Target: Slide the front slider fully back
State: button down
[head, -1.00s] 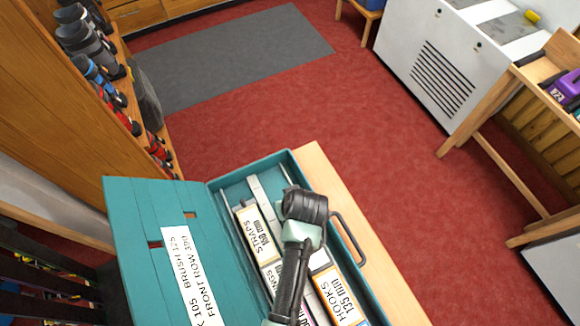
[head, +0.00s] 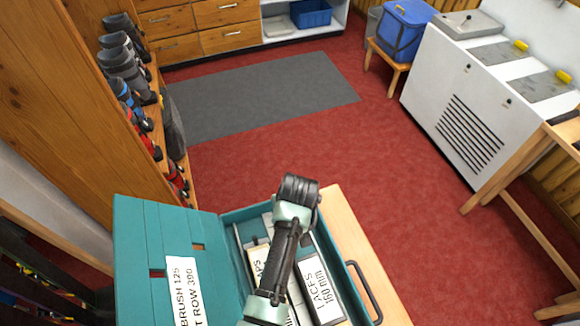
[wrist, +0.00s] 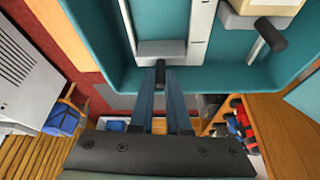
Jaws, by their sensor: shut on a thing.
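The teal case (head: 247,212) stands open with its lid (head: 140,245) folded out to the left. In the wrist view, my gripper (wrist: 160,75) is shut on the small black knob of the front slider (wrist: 172,50). The slider is a light grey piece against the case's teal end wall (wrist: 225,75). A second black knob (wrist: 271,34) sticks out to the right, apart from my gripper. In the head view my arm covers the fingers, the held knob and part of the tray.
A cream box marked LACES 160 mm (head: 322,288) lies in the case by my arm. The case's dark handle (head: 364,290) lies on the wooden bench (head: 352,235). The red floor (head: 400,175) beyond is clear.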

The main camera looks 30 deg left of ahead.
jog(key=c, duration=0.9)
grip_release()
jog(key=shift+w+a, duration=0.15)
jog(key=shift+a, duration=0.1)
jog(key=shift+d, duration=0.1)
jog(key=shift+r, duration=0.15)
jog(key=v, duration=1.2)
jog(key=shift+s+r, duration=0.2)
jog(key=shift+r, duration=0.1)
jog(key=shift+d, duration=0.1)
